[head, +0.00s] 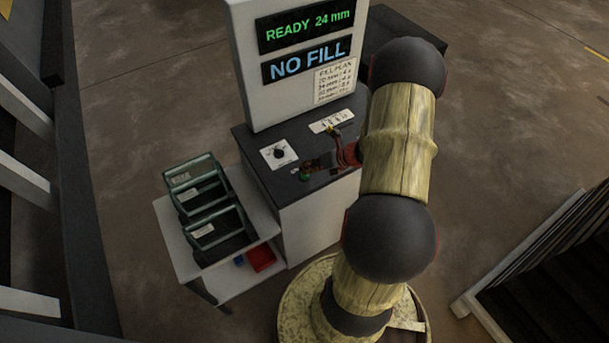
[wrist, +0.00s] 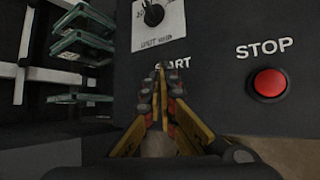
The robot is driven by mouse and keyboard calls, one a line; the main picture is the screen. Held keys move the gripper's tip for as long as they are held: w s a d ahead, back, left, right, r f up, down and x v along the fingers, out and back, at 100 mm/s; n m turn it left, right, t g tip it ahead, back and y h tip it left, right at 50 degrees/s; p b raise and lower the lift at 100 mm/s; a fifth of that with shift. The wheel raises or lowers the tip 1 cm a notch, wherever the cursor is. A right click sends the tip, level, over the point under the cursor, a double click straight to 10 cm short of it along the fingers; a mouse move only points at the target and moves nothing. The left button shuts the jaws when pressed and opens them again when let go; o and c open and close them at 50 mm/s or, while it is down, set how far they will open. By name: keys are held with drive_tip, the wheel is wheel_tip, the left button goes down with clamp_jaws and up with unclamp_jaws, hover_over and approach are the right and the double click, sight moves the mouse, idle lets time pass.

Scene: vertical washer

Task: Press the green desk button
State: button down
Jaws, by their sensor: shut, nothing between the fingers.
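A small green spot, which looks like the green button (head: 306,178), shows at the front edge of the dark desk top in the head view, right beside the fingers. My gripper (wrist: 161,72) is shut and empty. Its fingertips point at the dark panel and cover part of the START label (wrist: 180,64) in the wrist view. The green button is hidden behind the fingers there. I cannot tell whether the fingertips touch it. The red STOP button (wrist: 269,84) sits on the panel to the right of the fingers.
A dial (head: 279,154) on a white card sits on the desk top. A machine with lit displays (head: 306,62) stands behind it. A white cart (head: 190,262) with dark green trays (head: 203,200) and a red bin (head: 261,259) stands left. Dark racks (head: 550,260) stand right.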

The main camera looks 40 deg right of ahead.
drive_tip(key=shift+f+b, duration=0.35)
drive_tip(key=shift+f, duration=0.2)
idle(0.4)
drive_tip(key=shift+r, duration=0.1)
drive_tip(key=shift+r+p, duration=0.85)
drive_tip(key=shift+r, duration=0.1)
drive_tip(key=shift+r+p, duration=2.05)
drive_tip(key=shift+r, duration=0.4)
